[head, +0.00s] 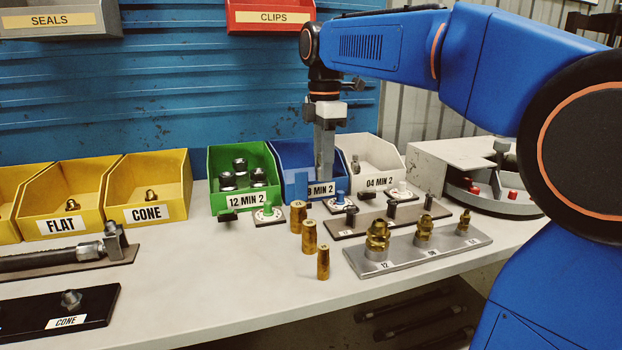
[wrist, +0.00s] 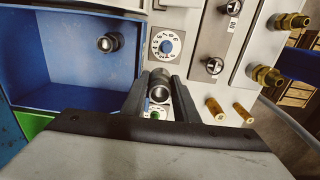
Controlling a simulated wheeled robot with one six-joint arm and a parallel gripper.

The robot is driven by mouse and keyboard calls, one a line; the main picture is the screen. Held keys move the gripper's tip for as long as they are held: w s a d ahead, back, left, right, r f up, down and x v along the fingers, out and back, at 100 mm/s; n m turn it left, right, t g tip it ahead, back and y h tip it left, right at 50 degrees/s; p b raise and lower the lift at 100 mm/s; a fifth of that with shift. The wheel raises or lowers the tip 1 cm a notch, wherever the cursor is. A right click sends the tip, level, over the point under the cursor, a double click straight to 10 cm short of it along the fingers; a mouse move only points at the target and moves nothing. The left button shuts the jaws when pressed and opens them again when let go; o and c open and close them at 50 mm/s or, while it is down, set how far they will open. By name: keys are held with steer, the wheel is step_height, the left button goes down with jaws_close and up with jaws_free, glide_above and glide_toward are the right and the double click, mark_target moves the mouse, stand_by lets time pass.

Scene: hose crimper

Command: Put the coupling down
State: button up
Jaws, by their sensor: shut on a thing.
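In the wrist view my gripper (wrist: 158,92) is shut on a dark metal coupling (wrist: 160,82), whose round open end faces the camera. In the head view the held coupling is hidden by the fingers. In the wrist view the blue bin (wrist: 45,70) is to the left of the fingers, and another coupling (wrist: 108,42) stands inside it. A dial with a blue knob (wrist: 165,45) lies just beyond the held coupling.
A green bin (head: 222,203) with several couplings and a light bin (head: 392,155) flank the blue one. Several brass ferrules (head: 309,237) stand on the bench in front. A dark rack with black posts (head: 350,220) and a grey rack with brass fittings (head: 400,255) are at right.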

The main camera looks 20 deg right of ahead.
steer(key=w, duration=0.9)
steer(key=shift+s+f, duration=0.15)
steer(key=shift+f, duration=3.05)
steer(key=shift+w+f, duration=0.2)
steer(key=shift+f, duration=0.1)
steer(key=shift+f, duration=0.1)
steer(key=o, duration=1.2)
steer(key=shift+c, duration=0.2)
